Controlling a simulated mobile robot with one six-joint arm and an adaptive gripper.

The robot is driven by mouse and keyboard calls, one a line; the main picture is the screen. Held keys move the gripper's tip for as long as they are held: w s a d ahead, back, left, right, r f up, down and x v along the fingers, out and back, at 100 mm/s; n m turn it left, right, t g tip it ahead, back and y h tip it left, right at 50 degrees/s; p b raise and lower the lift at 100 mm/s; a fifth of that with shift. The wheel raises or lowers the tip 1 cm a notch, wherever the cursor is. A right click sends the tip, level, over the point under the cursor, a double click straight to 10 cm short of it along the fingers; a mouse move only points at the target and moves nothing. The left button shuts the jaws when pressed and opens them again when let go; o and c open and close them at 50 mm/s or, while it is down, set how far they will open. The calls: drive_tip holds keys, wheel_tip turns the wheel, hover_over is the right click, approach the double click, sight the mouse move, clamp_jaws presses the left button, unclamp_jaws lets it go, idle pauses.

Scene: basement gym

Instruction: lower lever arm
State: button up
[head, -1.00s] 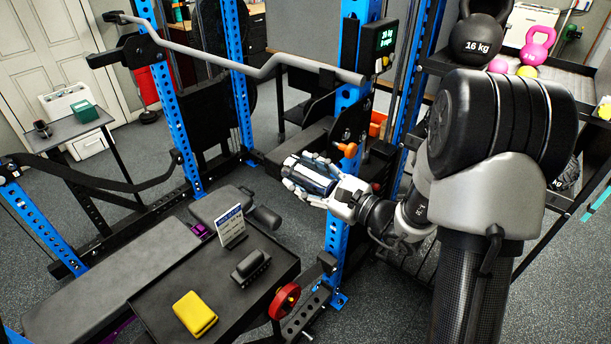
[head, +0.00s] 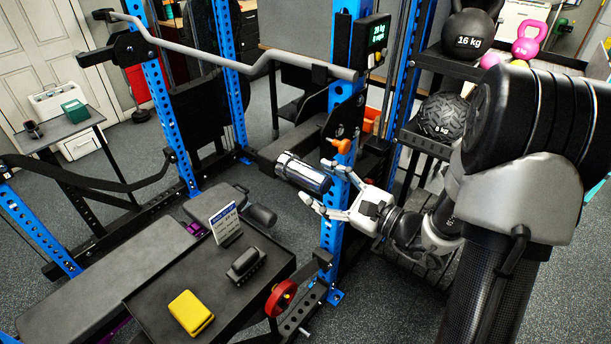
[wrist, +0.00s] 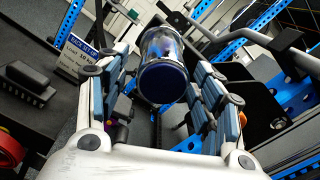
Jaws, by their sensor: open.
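A chrome cylinder with a dark end cap (head: 303,173) sits beside the blue upright in the head view. It looks like the handle or sleeve of the lever arm, whose black beam (head: 283,147) runs behind it; I cannot tell exactly how they join. In the wrist view the cylinder (wrist: 162,68) lies beyond and between my spread fingers, end cap facing me. My gripper (head: 328,188) is open and empty, just right of the cylinder. An orange knob (head: 341,146) sits on the upright above my fingers.
A blue rack upright (head: 334,233) stands close by my gripper. A grey bent bar (head: 220,66) crosses above. A black tray table (head: 208,283) with a sign, a black block and a yellow block (head: 191,312) is front left. A kettlebell shelf (head: 450,66) stands right.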

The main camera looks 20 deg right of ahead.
drive_tip(key=v, duration=0.5)
drive_tip(key=shift+s+d, duration=0.2)
drive_tip(key=shift+s, duration=0.1)
drive_tip(key=shift+s+f, duration=0.1)
